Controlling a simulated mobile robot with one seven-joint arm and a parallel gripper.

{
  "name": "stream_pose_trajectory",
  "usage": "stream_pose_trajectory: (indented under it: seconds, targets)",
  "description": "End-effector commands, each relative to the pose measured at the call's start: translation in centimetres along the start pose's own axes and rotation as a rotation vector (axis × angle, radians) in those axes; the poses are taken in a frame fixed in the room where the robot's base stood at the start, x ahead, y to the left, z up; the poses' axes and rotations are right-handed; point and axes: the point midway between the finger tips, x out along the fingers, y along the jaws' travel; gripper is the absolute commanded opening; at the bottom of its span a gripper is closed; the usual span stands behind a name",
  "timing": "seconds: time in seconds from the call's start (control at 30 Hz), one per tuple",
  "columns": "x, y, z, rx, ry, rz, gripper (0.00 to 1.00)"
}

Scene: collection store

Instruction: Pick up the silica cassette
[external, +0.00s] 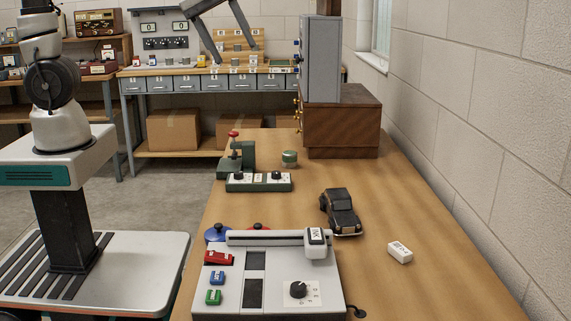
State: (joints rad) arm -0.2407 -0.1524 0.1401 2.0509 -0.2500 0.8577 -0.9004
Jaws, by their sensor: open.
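A small white block with dark marks on top (400,253) lies alone on the right part of the wooden table; it looks like the silica cassette, but its print is too small to read. My gripper (235,53) is at the top of the picture, with two grey fingers spread apart and pointing down. It is open and empty, high above the table and well to the upper left of the white block.
A black toy car (341,211) stands left of the white block. A grey device with a knob (262,287) fills the table's front left. A green-and-white round tin (289,158) and a brown cabinet (341,125) stand farther back. A wall runs along the right; table around the block is clear.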

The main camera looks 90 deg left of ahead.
Motion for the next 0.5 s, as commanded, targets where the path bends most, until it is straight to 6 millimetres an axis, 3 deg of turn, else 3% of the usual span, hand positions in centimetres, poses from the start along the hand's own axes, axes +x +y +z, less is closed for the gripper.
stream_pose_trajectory:
  seconds: [0.03, 0.17, 0.3, 0.4, 0.5]
  targets:
    - [3.1, 0.1, -3.3, -0.190, 0.008, -0.011, 0.63]
    - [8.8, 0.5, -11.5, -0.698, 0.038, -0.009, 0.63]
    - [15.3, -1.6, -20.7, -1.217, 0.088, 0.006, 0.63]
    - [19.3, -3.8, -26.2, -1.524, 0.124, 0.029, 0.63]
    - [22.3, -6.1, -30.0, -1.749, 0.152, 0.051, 0.63]
